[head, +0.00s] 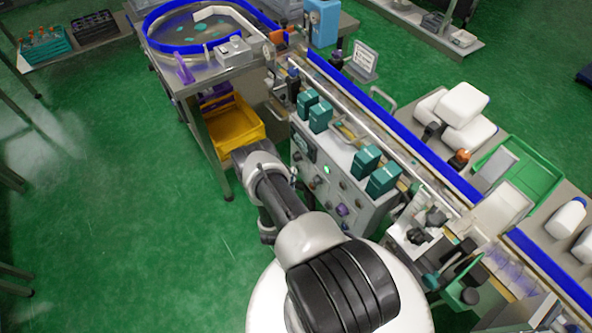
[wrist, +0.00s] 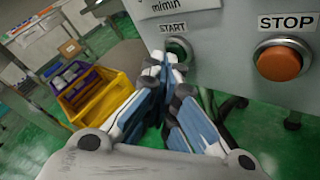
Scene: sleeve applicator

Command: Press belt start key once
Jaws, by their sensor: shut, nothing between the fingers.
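The belt start key (wrist: 179,47) is a round dark green button under a START label on the grey control panel (wrist: 222,62) in the wrist view. My gripper (wrist: 166,64) is shut and empty, its fingertips at the lower left of the key and covering part of it. I cannot tell whether they touch it. In the head view, my arm reaches to the left front of the machine cabinet (head: 318,150), and the key itself cannot be made out there.
An orange STOP button (wrist: 283,61) sits right of the start key on the same panel. A yellow bin (head: 236,124) stands under the feeder table left of the cabinet. Teal boxes (head: 366,160) stand on the cabinet top. The green floor to the left is open.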

